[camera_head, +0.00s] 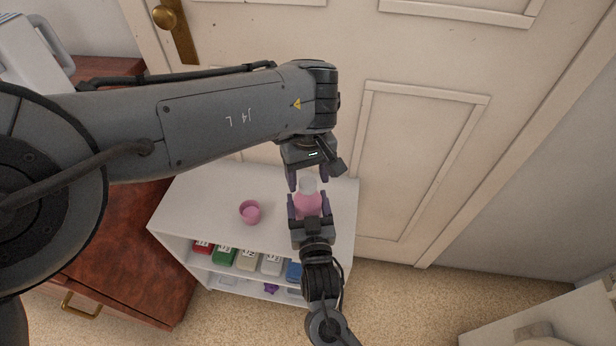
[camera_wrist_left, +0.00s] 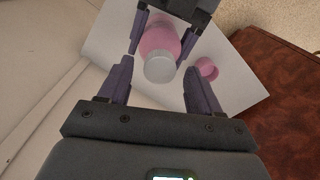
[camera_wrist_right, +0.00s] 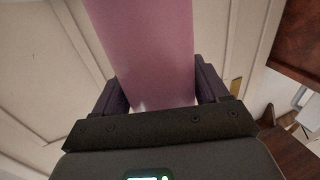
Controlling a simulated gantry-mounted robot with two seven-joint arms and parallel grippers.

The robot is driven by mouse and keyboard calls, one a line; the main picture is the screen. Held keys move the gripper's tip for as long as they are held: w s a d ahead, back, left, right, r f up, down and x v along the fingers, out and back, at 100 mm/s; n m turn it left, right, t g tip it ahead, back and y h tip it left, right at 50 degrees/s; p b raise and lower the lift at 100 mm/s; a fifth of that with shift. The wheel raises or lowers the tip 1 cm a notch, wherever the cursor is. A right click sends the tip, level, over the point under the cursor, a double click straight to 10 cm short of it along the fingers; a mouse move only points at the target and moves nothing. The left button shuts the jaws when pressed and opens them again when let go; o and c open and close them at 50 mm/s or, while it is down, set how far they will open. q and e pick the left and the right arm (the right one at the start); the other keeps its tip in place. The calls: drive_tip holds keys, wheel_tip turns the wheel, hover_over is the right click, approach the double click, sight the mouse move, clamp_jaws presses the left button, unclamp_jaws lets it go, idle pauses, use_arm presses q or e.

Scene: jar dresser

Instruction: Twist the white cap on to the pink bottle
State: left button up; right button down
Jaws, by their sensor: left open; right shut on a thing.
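The pink bottle (camera_head: 307,204) stands out above the white dresser top, held by my right gripper (camera_head: 308,210), which is shut on its body. In the right wrist view the bottle (camera_wrist_right: 148,45) fills the space between the fingers. The white cap (camera_head: 308,185) sits at the bottle's top end; whether it is threaded on cannot be told. My left gripper (camera_head: 306,180) is open just above the cap, with one finger on each side. In the left wrist view the cap (camera_wrist_left: 160,69) lies between the open fingers, apart from both.
A small pink cup (camera_head: 250,212) stands on the white dresser (camera_head: 190,200), left of the bottle. Several coloured items fill the shelf below. A panelled door (camera_head: 400,150) rises behind, and a reddish wooden cabinet (camera_head: 130,260) stands at the left.

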use_arm(q)
drive_tip(key=shift+r, duration=1.7)
drive_tip(key=shift+c, duration=0.4)
